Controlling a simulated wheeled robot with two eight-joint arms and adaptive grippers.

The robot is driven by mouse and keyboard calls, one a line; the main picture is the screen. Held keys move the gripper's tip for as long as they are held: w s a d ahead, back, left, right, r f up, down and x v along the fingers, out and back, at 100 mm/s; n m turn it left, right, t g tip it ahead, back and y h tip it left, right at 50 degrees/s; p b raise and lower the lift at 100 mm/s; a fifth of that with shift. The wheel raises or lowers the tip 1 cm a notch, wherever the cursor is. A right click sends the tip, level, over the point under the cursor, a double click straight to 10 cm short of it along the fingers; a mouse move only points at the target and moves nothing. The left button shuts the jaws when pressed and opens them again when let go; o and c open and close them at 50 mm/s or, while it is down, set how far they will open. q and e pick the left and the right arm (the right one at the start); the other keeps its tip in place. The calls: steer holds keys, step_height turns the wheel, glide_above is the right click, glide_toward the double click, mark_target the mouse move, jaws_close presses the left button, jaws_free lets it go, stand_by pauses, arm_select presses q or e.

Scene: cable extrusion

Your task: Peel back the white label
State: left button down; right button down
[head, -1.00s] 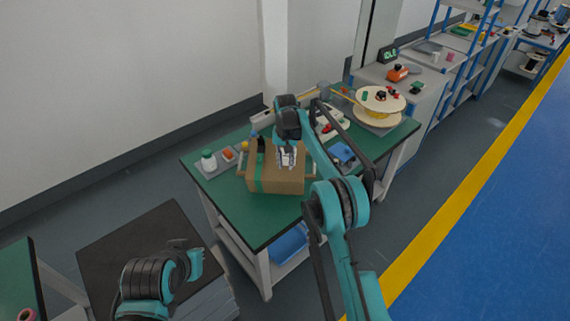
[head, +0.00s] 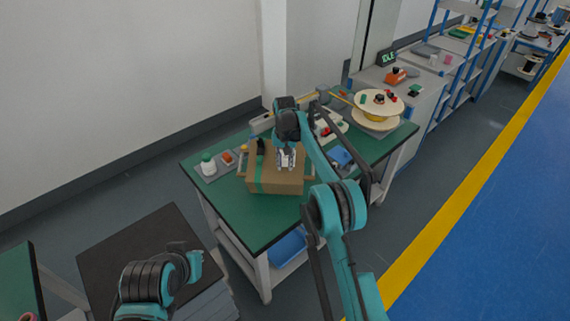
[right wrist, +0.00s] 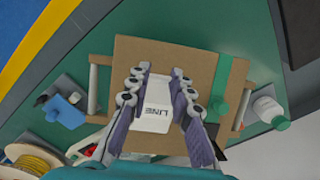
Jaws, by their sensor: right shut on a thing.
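The white label (right wrist: 154,92), with dark lettering, lies on top of a cardboard box (head: 277,182) on the green table. In the right wrist view the box (right wrist: 205,66) has a green tape strip along one side. My right gripper (head: 286,160) is over the box top, and in its wrist view (right wrist: 158,82) its two fingers straddle the label and are shut on it. Whether any edge of the label is lifted cannot be made out.
A white bottle with a green cap (head: 208,162) stands left of the box. A cable spool (head: 376,110) and a blue item (head: 341,156) are to its right. The green table (head: 236,210) is bare in front. A dark-topped stand (head: 140,245) is at lower left.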

stand_by(0.4)
steer(key=c, duration=1.3)
jaws_free()
steer(key=shift+a, duration=0.1)
step_height(320, 180, up, 8)
steer(key=shift+f, duration=0.2)
